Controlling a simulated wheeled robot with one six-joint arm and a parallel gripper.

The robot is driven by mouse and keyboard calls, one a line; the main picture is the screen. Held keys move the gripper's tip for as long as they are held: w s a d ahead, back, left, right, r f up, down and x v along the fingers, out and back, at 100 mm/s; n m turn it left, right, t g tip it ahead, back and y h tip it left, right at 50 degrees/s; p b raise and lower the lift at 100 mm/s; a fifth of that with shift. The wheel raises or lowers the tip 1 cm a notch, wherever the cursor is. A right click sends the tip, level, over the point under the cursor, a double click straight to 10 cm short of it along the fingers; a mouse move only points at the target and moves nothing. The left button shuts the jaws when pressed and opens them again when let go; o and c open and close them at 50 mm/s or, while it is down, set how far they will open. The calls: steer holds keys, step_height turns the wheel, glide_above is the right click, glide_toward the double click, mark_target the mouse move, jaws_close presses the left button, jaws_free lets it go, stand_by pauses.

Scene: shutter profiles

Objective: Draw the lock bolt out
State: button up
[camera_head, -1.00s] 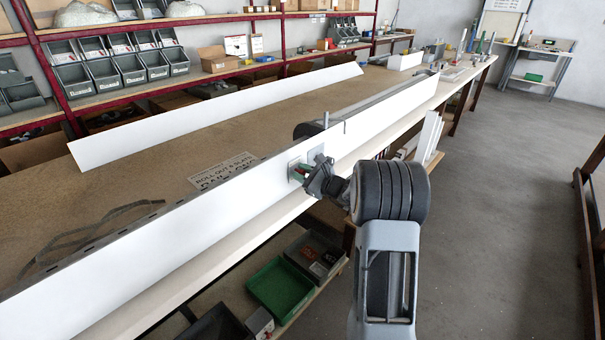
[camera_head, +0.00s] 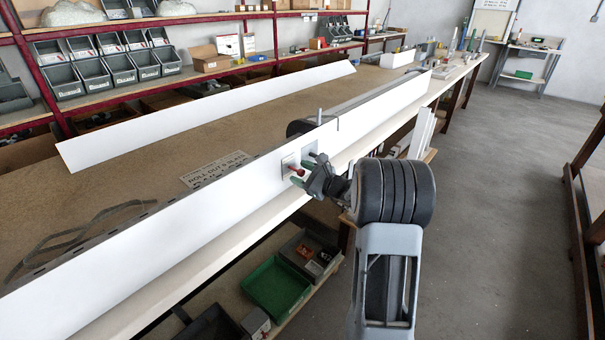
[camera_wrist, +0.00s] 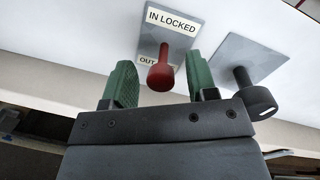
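The lock bolt's red knob (camera_wrist: 160,76) stands out on a stem from a grey plate (camera_wrist: 150,46) on the white profile. The plate reads "IN LOCKED" above and a partly hidden "OUT" below. In the head view the red knob (camera_head: 298,172) shows between my fingers. My gripper (camera_head: 304,169) is open, its green fingers to either side of the knob. In the wrist view my gripper (camera_wrist: 160,64) shows a gap between the knob and each finger. A black knob (camera_wrist: 258,102) on a second plate sits just right of my right finger.
The long white profile (camera_head: 190,215) runs along the front of the workbench (camera_head: 150,180). A second white panel (camera_head: 200,115) lies behind it. A green bin (camera_head: 276,287) is on the shelf below. Floor to the right is clear.

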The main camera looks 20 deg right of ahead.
steer(key=shift+s+d, duration=0.1)
steer(key=v, duration=1.3)
steer(key=shift+s+b, duration=0.25)
steer(key=shift+b, duration=0.1)
steer(key=shift+d, duration=0.1)
steer(key=s+a+f+n+g+h+p, duration=0.25)
steer(key=s+a+f+n+g, duration=0.35)
steer(key=s+a+n+g, duration=0.6)
steer(key=s+a+r+n+h+p, duration=0.4)
steer(key=a+r+n+h+p, duration=0.2)
steer(key=r+n, duration=0.6)
steer(key=shift+a+r+n+p, duration=0.45)
steer(key=shift+a+r, duration=0.1)
steer(key=shift+a, duration=0.45)
